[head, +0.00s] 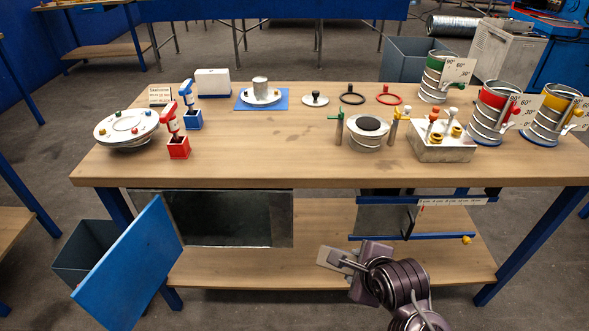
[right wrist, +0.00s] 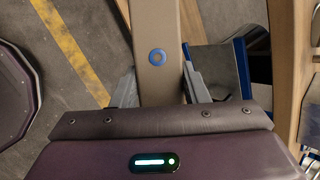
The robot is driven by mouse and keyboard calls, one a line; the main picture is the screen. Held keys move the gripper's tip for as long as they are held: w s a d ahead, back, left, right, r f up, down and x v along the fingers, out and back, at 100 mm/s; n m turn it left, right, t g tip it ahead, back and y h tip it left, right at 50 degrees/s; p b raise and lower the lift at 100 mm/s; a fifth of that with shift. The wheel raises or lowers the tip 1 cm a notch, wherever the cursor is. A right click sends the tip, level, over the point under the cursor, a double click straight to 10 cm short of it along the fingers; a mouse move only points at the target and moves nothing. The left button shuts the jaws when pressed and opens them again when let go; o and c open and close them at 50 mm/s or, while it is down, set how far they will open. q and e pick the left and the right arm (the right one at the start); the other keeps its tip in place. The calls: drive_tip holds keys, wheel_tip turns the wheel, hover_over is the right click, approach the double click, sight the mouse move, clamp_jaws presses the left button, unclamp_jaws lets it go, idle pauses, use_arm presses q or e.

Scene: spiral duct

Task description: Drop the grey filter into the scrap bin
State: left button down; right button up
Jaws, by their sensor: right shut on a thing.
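My right gripper (head: 342,256) is in front of the table, below its top, with its fingers pointing left. It is shut on a beige piece (head: 328,257). In the right wrist view a beige bar (right wrist: 155,25) with a blue ring runs between the two fingers. I cannot tell whether it is the grey filter. Under the table at left is a dark, grey-edged rectangle (head: 235,219), with a tilted blue panel (head: 130,268) at its left side. A grey open bin (head: 75,262) stands partly hidden behind the blue panel. My left gripper is not in view.
The wooden table (head: 260,160) carries valves, rings and duct collars; its front middle is clear. A grey panel (head: 382,220) sits between blue rails under the right side. Another grey bin (head: 400,70) stands behind the table. The lower shelf (head: 230,268) is mostly bare.

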drive_tip(key=w+d+r+m+h, duration=0.1)
drive_tip(key=d+r+m, duration=0.1)
drive_tip(key=d+r, duration=0.4)
wheel_tip(320, 180, up, 4)
drive_tip(key=shift+w+d+r+m+t+h, duration=0.1)
drive_tip(key=shift+w+d+m+t+h, duration=0.05)
drive_tip(key=shift+m+t+h, duration=0.2)
